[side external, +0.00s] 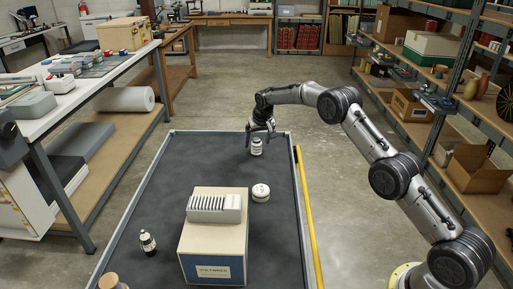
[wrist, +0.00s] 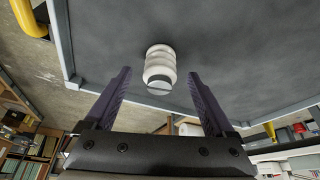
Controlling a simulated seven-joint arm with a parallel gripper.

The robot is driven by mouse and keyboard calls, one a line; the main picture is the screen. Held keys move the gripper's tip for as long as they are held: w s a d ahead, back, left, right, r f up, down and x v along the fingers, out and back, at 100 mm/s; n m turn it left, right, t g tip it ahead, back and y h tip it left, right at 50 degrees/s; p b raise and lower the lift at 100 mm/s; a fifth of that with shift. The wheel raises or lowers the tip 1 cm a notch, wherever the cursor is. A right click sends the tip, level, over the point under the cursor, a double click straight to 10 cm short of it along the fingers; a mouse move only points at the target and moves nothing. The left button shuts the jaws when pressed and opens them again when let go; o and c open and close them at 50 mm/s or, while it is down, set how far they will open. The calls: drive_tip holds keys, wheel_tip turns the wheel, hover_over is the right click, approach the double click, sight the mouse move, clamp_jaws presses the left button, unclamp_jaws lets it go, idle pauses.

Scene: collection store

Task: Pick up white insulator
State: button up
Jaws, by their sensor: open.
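The white insulator (side external: 256,146) is a small ribbed cylinder. It stands upright on the dark table top (side external: 180,170) near the far end. My gripper (side external: 261,131) is just behind and above it in the side external view. In the wrist view the insulator (wrist: 160,65) shows past the tips of my two fingers, about midway between them. My gripper (wrist: 157,78) is open and empty, with its dark fingers apart.
A round white piece (side external: 261,192) lies nearer than the insulator. The table has a raised metal edge (side external: 299,190).

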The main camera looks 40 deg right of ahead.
drive_tip(key=shift+x, duration=1.35)
drive_tip(key=shift+w, duration=0.1)
drive_tip(key=shift+r, duration=0.1)
clamp_jaws()
